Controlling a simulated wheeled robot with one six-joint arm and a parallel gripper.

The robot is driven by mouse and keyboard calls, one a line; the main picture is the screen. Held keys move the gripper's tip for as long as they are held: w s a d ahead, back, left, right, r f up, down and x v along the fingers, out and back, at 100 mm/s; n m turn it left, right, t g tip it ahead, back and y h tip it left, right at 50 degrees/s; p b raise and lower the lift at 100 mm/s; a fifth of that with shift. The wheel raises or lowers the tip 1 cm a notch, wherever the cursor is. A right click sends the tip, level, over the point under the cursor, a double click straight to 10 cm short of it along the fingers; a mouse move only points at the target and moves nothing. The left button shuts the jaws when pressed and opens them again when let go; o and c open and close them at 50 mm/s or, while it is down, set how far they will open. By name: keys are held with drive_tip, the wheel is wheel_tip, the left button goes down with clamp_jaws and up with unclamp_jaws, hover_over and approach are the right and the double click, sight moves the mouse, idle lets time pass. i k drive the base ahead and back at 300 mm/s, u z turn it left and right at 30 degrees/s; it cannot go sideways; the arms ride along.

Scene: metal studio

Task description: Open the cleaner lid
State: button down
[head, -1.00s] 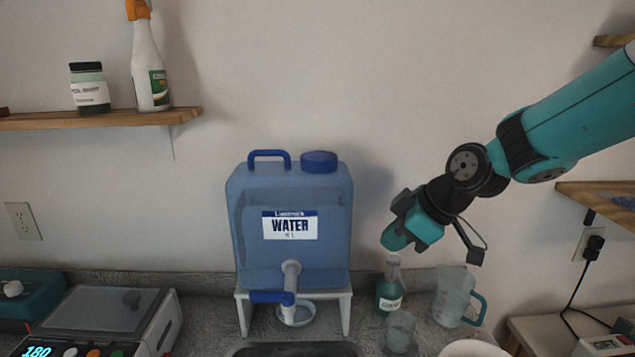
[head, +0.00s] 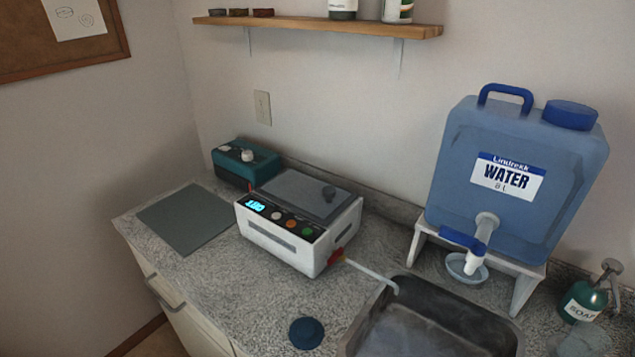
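The cleaner (head: 275,246) is a white box on the granite counter, left of the sink. Its front panel has a lit blue display and several coloured buttons. My gripper is not in view.
A blue water container (head: 520,220) on a white stand and a soap bottle (head: 581,299) are at the right. The sink (head: 425,330) is at the front. A teal device (head: 240,167), a grey mat (head: 187,217) and a dark blue round object (head: 306,333) lie on the counter.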

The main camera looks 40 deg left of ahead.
sight(320, 201)
drive_tip(key=u, duration=0.55)
drive_tip(key=k, duration=1.25)
drive_tip(key=u, duration=1.3)
drive_tip(key=i, duration=1.65)
drive_tip(key=z, duration=0.7)
